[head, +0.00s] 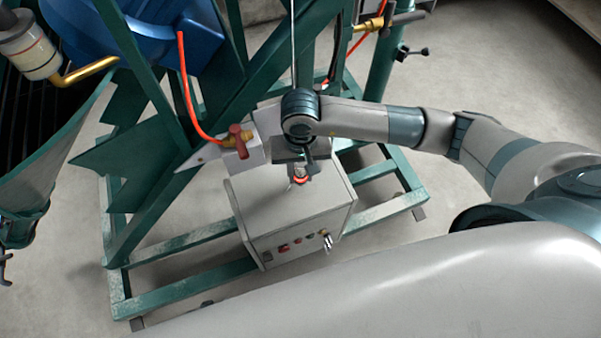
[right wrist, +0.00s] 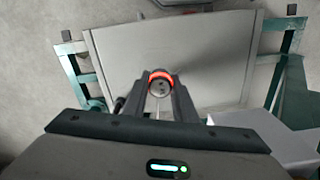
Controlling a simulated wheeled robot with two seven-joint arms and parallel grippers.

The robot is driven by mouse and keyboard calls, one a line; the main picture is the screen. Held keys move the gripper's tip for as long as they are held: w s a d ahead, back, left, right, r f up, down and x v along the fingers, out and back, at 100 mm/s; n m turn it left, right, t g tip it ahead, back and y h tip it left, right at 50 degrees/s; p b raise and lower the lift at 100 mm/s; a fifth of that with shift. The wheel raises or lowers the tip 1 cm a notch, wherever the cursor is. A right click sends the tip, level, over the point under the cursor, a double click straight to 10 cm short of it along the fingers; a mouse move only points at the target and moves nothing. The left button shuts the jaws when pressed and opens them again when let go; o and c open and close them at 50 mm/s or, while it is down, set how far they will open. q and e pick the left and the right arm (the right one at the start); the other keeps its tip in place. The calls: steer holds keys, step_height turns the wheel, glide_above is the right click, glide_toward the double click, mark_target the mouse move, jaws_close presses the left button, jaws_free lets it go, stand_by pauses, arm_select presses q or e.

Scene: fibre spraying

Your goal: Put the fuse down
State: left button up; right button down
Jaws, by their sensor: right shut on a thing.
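The fuse, a small piece with a red ring and a grey end, sits between the fingers of my right gripper (head: 298,174). In the right wrist view the fuse (right wrist: 160,86) shows between the two dark fingers of the gripper (right wrist: 161,92), which are shut on it. In the head view only a bit of red of the fuse (head: 301,181) shows at the fingertips. The gripper points down over the top of a grey control box (head: 268,204). I cannot tell whether the fuse touches the box top. My left gripper is not in view.
A green steel frame (head: 190,238) surrounds the box. A red-handled valve (head: 239,141) and an orange hose (head: 187,90) are left of my right wrist. Buttons and a key-like switch (head: 327,242) are on the box front. The box top is mostly bare.

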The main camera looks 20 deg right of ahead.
steer(key=shift+f, duration=0.75)
arm_select(q)
steer(key=shift+d+f, duration=0.1)
steer(key=shift+d, duration=0.3)
steer(key=shift+f, duration=0.1)
arm_select(e)
steer(key=shift+f, duration=0.15)
steer(key=c, duration=1.8)
jaws_free()
steer(key=shift+c, duration=0.2)
steer(key=o, duration=0.4)
arm_select(q)
steer(key=shift+w+a+r, duration=0.2)
steer(key=shift+a, duration=0.2)
steer(key=shift+s+r, duration=0.1)
arm_select(e)
steer(key=shift+r, duration=0.25)
